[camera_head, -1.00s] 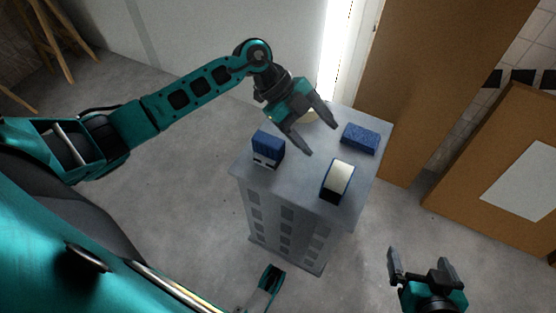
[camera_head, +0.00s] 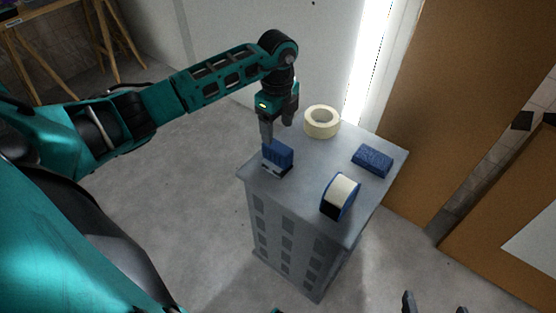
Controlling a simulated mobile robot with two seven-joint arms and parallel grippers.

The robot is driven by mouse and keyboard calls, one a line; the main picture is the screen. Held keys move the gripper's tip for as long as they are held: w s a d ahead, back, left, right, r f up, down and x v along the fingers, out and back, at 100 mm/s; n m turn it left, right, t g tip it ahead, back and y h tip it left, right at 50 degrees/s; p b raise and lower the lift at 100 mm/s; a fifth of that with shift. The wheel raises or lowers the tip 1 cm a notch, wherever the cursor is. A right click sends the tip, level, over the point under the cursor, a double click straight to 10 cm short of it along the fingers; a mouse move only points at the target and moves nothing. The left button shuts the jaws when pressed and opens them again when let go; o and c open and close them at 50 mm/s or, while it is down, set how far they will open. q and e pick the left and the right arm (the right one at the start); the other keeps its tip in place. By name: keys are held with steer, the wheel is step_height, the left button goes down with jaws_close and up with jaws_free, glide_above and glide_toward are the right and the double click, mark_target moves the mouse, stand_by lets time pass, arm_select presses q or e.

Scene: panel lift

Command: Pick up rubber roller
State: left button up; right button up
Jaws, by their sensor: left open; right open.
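On the grey cabinet top stands a cream and dark roller-like piece with blue edges (camera_head: 340,195), near the front; it may be the rubber roller. A blue ribbed block with a pale and dark base (camera_head: 278,158) stands at the left edge; I cannot tell for sure which of the two is the roller. My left gripper (camera_head: 278,132) is open, pointing down just above and behind the blue ribbed block, one finger close to its top left. Whether they touch is unclear. My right gripper (camera_head: 435,303) is open and empty at the bottom edge, mostly cut off.
The grey cabinet (camera_head: 303,199) also carries a cream tape ring (camera_head: 322,121) at the back and a blue box-like block (camera_head: 372,159) at the right. A brown panel (camera_head: 450,100) stands behind to the right. Open floor lies left of the cabinet.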

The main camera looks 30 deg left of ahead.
mark_target(277, 146)
arm_select(q)
step_height(277, 146, down, 3)
steer(key=shift+s+d+f+b, duration=0.1)
steer(key=shift+f+b, duration=0.2)
steer(key=shift+f, duration=0.4)
steer(key=f, duration=0.2)
steer(key=f+b, duration=0.1)
steer(key=shift+s+d+f, duration=0.15)
steer(key=shift+s+f, duration=0.15)
steer(key=shift+f, duration=0.4)
steer(key=shift+c, duration=0.4)
steer(key=c, duration=1.2)
steer(key=shift+o, duration=0.2)
steer(key=shift+r, duration=0.15)
